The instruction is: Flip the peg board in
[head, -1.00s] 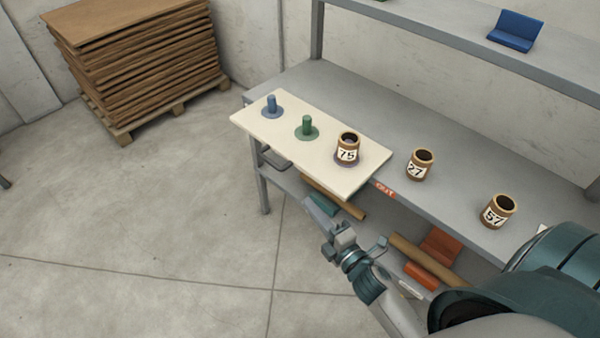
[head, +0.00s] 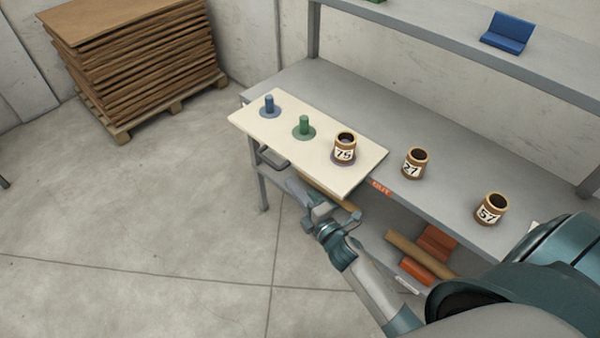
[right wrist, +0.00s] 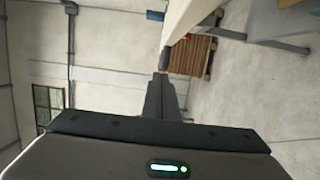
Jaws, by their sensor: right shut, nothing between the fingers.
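The cream peg board (head: 310,155) lies on the grey workbench in the head view and sticks out past its front edge. It carries a blue peg (head: 269,105), a green peg (head: 304,126) and, at its right end, a spool marked 75 (head: 344,148). My right gripper (head: 300,188) is shut and empty, below and in front of the board's overhanging edge. In the right wrist view the shut fingers (right wrist: 161,85) point towards the board (right wrist: 185,30), close to its edge; I cannot tell whether they touch. My left gripper is not in view.
Spools marked 27 (head: 415,163) and 57 (head: 492,209) stand on the workbench (head: 450,160) to the right. Brown tubes and orange pieces (head: 437,243) lie on the lower shelf. A blue holder (head: 506,33) sits on the upper shelf. A stack of brown sheets (head: 140,60) stands behind left; the floor is clear.

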